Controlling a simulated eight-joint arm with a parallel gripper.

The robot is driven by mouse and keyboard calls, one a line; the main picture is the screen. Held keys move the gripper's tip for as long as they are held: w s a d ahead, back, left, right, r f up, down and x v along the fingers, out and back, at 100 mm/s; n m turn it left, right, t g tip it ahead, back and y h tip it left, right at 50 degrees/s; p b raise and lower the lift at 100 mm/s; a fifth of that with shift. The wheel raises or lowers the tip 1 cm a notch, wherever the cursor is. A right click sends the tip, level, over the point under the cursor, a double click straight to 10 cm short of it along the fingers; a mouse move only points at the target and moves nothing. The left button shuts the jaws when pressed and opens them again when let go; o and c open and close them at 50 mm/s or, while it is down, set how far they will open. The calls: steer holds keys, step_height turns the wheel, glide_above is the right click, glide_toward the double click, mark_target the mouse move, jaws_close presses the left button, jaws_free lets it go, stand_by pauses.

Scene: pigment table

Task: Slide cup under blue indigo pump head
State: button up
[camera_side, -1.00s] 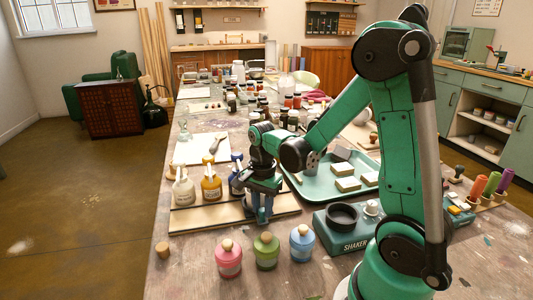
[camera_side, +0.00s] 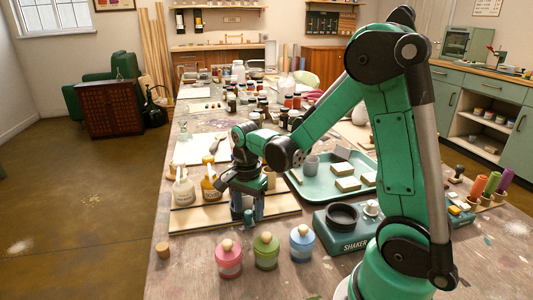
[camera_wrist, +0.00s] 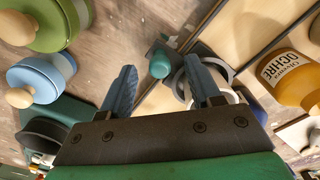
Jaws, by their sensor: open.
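My gripper (camera_side: 243,212) is low over the front part of the wooden board, jaws apart; the wrist view shows its two blue fingers (camera_wrist: 164,90) spread. A round grey rim (camera_wrist: 182,88), which looks like the cup, shows between the fingers and is partly hidden by the right finger. A teal knob (camera_wrist: 160,64) sits beside the rim, also between the fingers. I cannot tell whether a finger touches either. The blue indigo pump is hidden behind my gripper in the side view. The ochre bottle (camera_side: 210,187) stands to its left on the board, also in the wrist view (camera_wrist: 290,78).
A white pump bottle (camera_side: 183,190) stands left of the ochre one. Pink (camera_side: 229,258), green (camera_side: 266,251) and light blue (camera_side: 302,243) bottles stand in front of the board (camera_side: 185,221). A shaker (camera_side: 343,243) and a teal tray (camera_side: 325,192) are to the right.

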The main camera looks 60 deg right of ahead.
steer(key=shift+r, duration=2.65)
steer(key=s+a+r+n+t, duration=0.3)
steer(key=a+n+t, duration=0.4)
steer(key=n, duration=1.1)
steer(key=shift+s+a+r, duration=0.15)
steer(key=shift+a+r, duration=0.55)
steer(key=shift+a, duration=0.05)
